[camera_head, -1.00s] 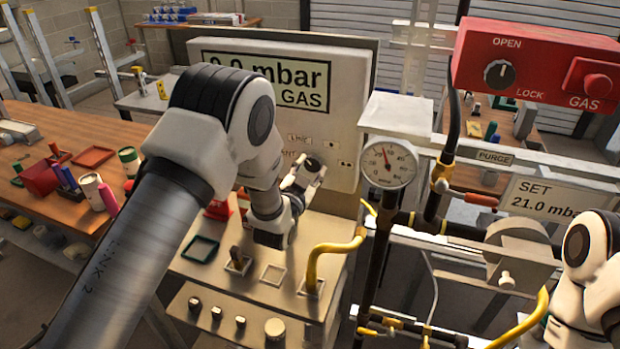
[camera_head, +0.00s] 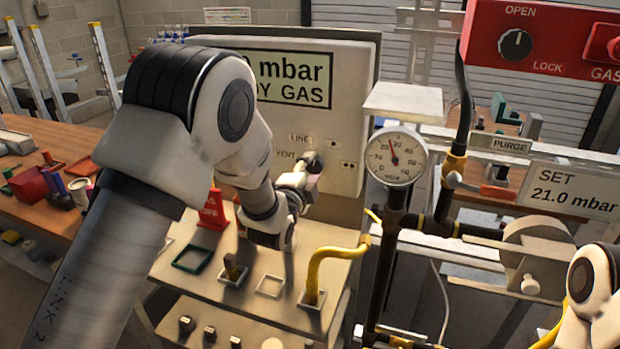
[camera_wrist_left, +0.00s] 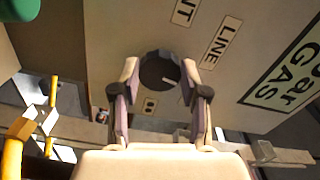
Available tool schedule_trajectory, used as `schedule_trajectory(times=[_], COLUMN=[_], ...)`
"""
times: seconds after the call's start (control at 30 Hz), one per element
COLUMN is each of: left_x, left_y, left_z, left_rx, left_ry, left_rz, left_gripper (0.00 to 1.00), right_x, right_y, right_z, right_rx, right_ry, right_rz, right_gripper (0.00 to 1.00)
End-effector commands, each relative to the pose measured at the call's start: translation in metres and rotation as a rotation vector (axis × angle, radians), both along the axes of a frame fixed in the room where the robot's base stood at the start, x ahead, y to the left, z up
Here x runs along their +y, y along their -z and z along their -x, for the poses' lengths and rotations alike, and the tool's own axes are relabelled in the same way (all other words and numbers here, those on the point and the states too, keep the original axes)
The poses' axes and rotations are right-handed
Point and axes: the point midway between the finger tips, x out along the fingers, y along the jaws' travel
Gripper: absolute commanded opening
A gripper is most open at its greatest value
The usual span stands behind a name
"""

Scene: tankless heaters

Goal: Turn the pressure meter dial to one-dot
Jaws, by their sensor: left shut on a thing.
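The pressure meter dial is a black round knob on the pale panel (camera_head: 348,100), below the grey gas display. In the left wrist view the dial (camera_wrist_left: 158,70) sits between the two fingers of my left gripper (camera_wrist_left: 160,74), which is shut on it from both sides. A short pale pointer line shows on its face. LINE and VENT labels and a small dotted label (camera_wrist_left: 150,105) surround it. In the head view my left gripper (camera_head: 300,178) reaches the dial and partly hides it. My right gripper is out of view; only part of that arm shows.
A round pressure gauge (camera_head: 396,157) on dark pipes stands right of the panel. A yellow hose (camera_head: 325,262) rises from the bench below. A red box (camera_head: 545,45) with a knob and button hangs at upper right. My left arm covers much of the left side.

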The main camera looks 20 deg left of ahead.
Motion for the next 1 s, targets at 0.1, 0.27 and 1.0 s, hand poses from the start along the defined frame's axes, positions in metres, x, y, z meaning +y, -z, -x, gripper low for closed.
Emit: schedule_trajectory(times=[0.1, 0.27, 1.0], left_x=[-0.0002, -0.0001, -0.0001], left_y=[0.0002, -0.0004, -0.002], left_z=[-0.0004, -0.0004, -0.0004], left_rx=[-0.007, -0.008, -0.01], left_ry=[0.0, 0.0, 0.0], left_rz=[-0.071, -0.14, -0.189], left_gripper=[0.1, 0.1, 0.7], right_x=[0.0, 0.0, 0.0], right_y=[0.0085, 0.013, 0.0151], right_z=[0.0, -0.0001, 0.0], right_rx=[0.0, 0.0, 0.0], right_ry=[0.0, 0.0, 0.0], right_rz=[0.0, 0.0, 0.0], right_gripper=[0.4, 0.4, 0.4])
